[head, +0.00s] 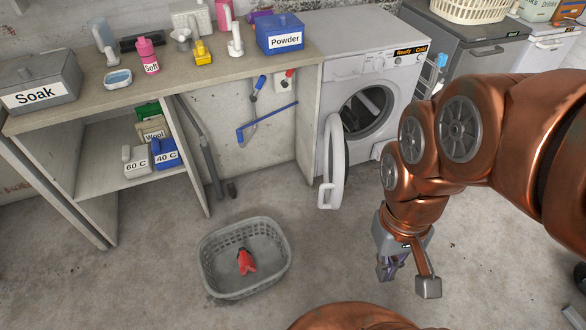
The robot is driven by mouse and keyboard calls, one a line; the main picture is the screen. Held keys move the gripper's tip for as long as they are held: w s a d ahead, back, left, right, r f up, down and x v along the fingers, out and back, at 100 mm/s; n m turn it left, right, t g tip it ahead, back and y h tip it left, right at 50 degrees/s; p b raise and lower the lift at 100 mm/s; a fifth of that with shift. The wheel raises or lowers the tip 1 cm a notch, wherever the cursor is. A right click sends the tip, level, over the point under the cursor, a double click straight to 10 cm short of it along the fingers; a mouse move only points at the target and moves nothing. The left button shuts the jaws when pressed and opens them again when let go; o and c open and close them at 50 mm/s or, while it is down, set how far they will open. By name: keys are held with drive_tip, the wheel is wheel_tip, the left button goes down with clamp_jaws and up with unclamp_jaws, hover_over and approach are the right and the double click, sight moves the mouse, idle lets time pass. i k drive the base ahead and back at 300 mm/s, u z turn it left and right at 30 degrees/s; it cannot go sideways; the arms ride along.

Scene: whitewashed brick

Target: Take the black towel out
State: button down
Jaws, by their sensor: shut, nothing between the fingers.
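The washing machine (345,62) stands right of the bench with its round door (332,168) swung open toward the front. The drum opening (368,112) is dark inside with some pale grey shapes. I cannot make out a black towel there or anywhere else in view. My gripper (392,272) points down over the bare floor, in front of and to the right of the open door. It is shut and empty, apart from the machine and the basket.
A grey laundry basket (218,286) on the floor holds a small red item (246,262) with a dark end. The bench (135,92) carries a Soak box (42,88), a blue Powder box (280,34) and bottles. Floor between basket and machine is clear.

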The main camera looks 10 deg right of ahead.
sight(350, 122)
drive_tip(key=z, duration=1.45)
drive_tip(key=i, duration=1.8)
drive_tip(key=u, duration=2.6)
